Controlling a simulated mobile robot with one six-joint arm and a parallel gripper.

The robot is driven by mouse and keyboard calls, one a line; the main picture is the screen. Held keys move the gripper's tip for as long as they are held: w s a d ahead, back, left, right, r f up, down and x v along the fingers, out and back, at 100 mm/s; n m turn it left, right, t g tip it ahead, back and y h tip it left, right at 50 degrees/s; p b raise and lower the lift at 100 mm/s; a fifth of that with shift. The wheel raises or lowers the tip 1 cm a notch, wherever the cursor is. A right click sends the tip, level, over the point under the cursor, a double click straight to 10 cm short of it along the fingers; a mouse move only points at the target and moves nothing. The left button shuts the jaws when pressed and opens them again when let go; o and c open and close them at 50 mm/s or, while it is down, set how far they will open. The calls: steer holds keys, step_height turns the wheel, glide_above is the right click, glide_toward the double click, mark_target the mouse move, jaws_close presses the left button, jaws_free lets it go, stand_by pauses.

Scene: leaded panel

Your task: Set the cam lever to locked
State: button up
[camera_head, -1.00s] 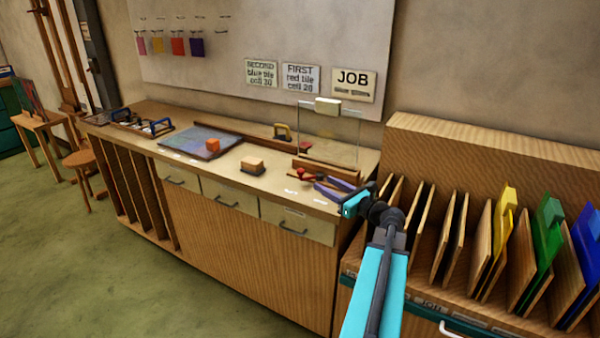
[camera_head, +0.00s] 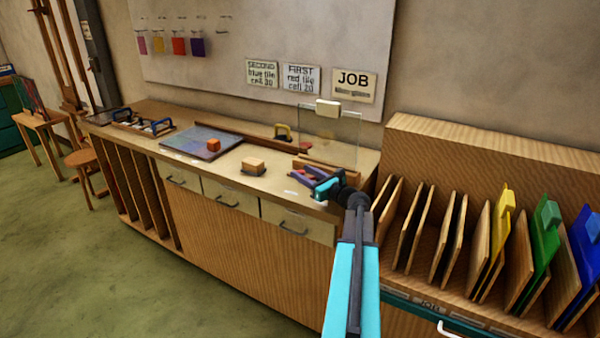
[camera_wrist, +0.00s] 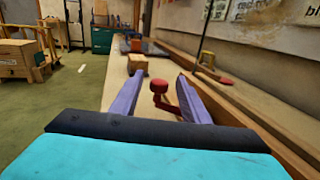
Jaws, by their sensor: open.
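The cam lever (camera_wrist: 163,97) shows in the wrist view as a red arm with a round red knob at its top. It stands between the two purple fingers of my gripper (camera_wrist: 160,98), and I cannot tell whether either finger touches it. My gripper (camera_head: 305,177) is open, over the right end of the workbench, low near its top. In the head view the gripper hides most or all of the lever. The lever's base and its locked mark cannot be made out.
The workbench (camera_head: 250,190) carries a wooden block (camera_head: 253,166), a blue-grey panel (camera_head: 185,143) with an orange cube (camera_head: 213,145), and a clear upright pane (camera_head: 345,135) behind my gripper. A rack with coloured sheets (camera_head: 500,230) stands to the right. A wooden rail (camera_wrist: 255,115) runs along the right in the wrist view.

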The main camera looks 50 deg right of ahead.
steer(key=shift+w, duration=0.75)
jaws_close()
